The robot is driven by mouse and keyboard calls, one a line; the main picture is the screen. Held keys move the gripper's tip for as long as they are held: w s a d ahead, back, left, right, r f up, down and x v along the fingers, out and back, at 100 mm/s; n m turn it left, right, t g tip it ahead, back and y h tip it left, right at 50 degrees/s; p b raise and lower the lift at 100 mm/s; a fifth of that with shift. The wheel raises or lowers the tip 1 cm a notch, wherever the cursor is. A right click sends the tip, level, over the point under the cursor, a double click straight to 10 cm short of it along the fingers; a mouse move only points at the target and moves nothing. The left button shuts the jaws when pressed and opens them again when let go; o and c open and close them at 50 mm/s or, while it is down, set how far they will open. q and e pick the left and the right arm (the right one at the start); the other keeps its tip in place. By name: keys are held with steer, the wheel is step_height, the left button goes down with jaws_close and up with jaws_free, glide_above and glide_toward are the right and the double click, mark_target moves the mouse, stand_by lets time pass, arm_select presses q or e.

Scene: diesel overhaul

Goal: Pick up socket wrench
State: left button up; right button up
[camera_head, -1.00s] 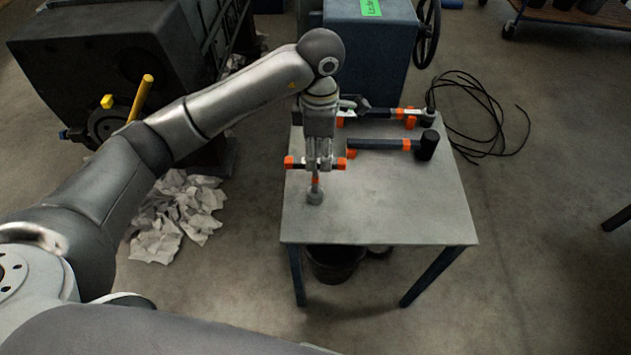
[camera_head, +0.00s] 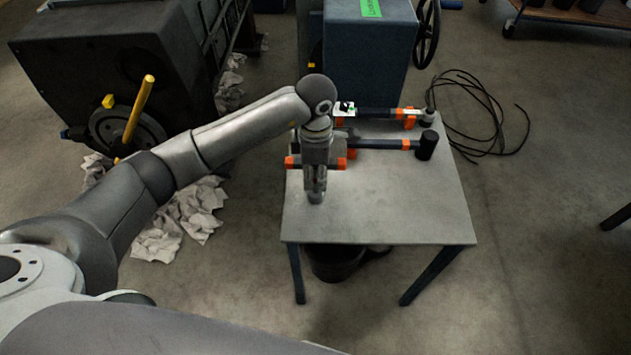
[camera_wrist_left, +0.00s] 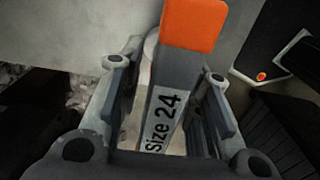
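The socket wrench (camera_head: 292,162) lies on the small grey table (camera_head: 400,215). It is a T shape with orange ends on its crossbar, which shows on both sides of my left gripper (camera_head: 316,188). My gripper points down over the wrench and hides its middle and most of its shaft. In the left wrist view, a dark grey bar of the wrench (camera_wrist_left: 165,105), marked "Size 24" and with an orange end, lies between the two fingers of my left gripper (camera_wrist_left: 168,90). The fingers are apart, with narrow gaps visible beside the bar. My right gripper is not in view.
A black-headed mallet (camera_head: 426,145) and another orange-and-black tool (camera_head: 378,112) lie at the back of the table. A blue-grey cabinet (camera_head: 365,60) stands behind it. A black cable (camera_head: 490,115) lies on the floor to the right. The table's front right is clear.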

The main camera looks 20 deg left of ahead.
arm_select(q)
jaws_close()
steer(key=shift+r, duration=0.15)
steer(key=shift+w+r+p, duration=0.1)
steer(key=shift+r+p, duration=0.35)
steer(key=shift+r, duration=0.2)
steer(key=r, duration=0.1)
steer(key=r+p, duration=0.1)
steer(key=shift+w+r, duration=0.3)
steer(key=w+d+r+b, duration=0.1)
steer(key=w+d+r, duration=0.2)
steer(key=w+r, duration=0.6)
steer(key=shift+w+d+b, duration=0.35)
steer(key=shift+w+d, duration=0.05)
steer(key=shift+w, duration=1.5)
